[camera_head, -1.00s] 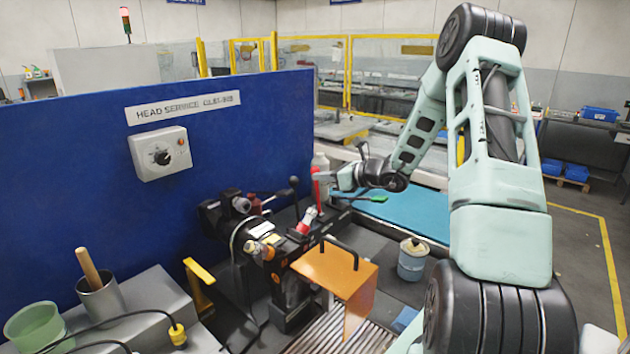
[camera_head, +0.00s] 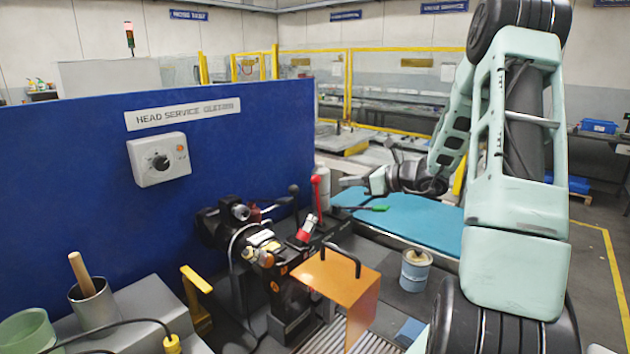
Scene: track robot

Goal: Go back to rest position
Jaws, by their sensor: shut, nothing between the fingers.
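My gripper (camera_head: 352,182) is at the end of my pale green arm, right of the blue panel and above the workbench. Its fingers point left and look shut and empty. It is small in view, and the fingertips lie just right of a red-knobbed lever (camera_head: 316,182) and a pale grey bottle (camera_head: 322,190); I cannot tell the exact gap. The folded arm fills the right side of the view.
A black machine (camera_head: 265,250) with levers and an orange guard (camera_head: 337,283) stands at centre. A blue panel (camera_head: 80,200) with a dial box (camera_head: 159,158) stands left. A tin (camera_head: 415,270), a green-tipped lever (camera_head: 375,208) and a teal surface (camera_head: 420,222) lie below my arm.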

